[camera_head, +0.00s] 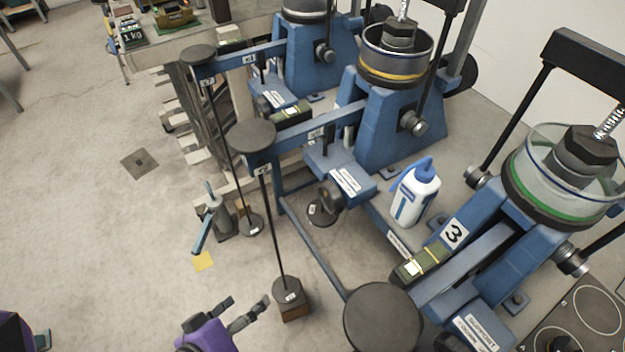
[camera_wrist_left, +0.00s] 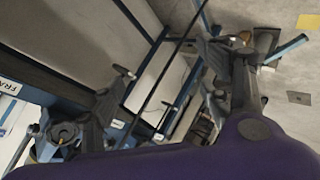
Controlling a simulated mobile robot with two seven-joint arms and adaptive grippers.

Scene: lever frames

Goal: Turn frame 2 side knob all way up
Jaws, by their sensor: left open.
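Blue lever frames stand in a row. The middle one, which I take as frame 2 (camera_head: 385,140), has a dark side knob (camera_head: 330,192) on a low box with a white label, and another dark knob (camera_head: 413,122) on its upright. I cannot tell the knob's setting. My left gripper (camera_head: 243,314), with a purple body, is open and empty, below and left of the low knob and well apart from it. In the left wrist view its fingers (camera_wrist_left: 170,95) are spread, with nothing held between them. My right gripper does not show.
Frame 3 (camera_head: 490,250) stands at the right, with a white-and-blue bottle (camera_head: 415,192) beside it. A hanging rod ends in a weight (camera_head: 288,291) just above my left gripper. A blue-handled tool (camera_head: 203,230) stands left of it.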

